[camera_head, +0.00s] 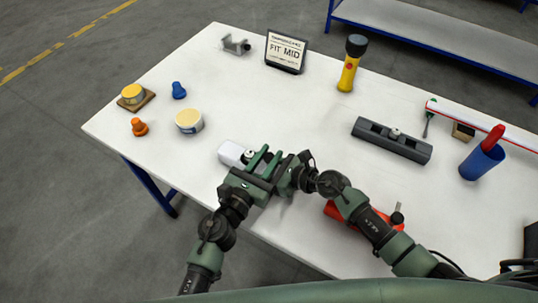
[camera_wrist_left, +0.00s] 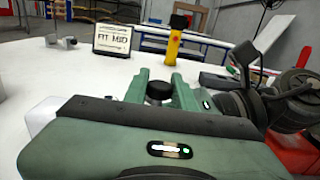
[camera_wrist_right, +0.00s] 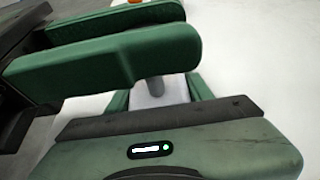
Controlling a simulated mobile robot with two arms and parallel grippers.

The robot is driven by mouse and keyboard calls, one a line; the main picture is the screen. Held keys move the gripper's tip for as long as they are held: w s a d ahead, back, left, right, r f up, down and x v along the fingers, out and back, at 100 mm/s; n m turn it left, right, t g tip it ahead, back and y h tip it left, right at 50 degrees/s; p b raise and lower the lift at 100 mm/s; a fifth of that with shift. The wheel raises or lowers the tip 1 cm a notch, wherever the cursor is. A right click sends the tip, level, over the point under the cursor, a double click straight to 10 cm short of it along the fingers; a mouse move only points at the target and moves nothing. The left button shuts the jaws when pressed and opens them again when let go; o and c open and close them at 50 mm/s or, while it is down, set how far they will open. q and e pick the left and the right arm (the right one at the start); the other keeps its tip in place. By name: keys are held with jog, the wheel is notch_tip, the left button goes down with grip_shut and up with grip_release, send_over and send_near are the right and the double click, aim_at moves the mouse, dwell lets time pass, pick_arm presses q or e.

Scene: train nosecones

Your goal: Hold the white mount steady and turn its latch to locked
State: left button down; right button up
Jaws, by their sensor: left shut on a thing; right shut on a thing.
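The white mount (camera_head: 231,153) sits near the front edge of the white table, partly hidden by my grippers; its pale body also shows in the right wrist view (camera_wrist_right: 158,97). Its latch has a grey stem (camera_wrist_right: 153,86) and a dark round knob (camera_wrist_left: 158,91). My left gripper (camera_head: 266,155) is shut, with the knob between its green fingers in the left wrist view. My right gripper (camera_wrist_right: 158,92) is shut on the mount's body from the right, below the left fingers. The left fingers cover the knob in the right wrist view, so the latch's angle is unclear.
A red mount (camera_head: 345,214) lies under my right arm. A dark grey mount (camera_head: 390,142), a blue cup (camera_head: 481,163), a yellow flashlight (camera_head: 348,72) and a FIT MID sign (camera_head: 286,51) stand farther off. A round tub (camera_head: 189,121) is at left. The table middle is clear.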

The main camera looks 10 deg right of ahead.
pick_arm(q)
jog(key=c, duration=1.1)
grip_release()
jog(key=v, duration=1.2)
jog(key=shift+c, duration=0.3)
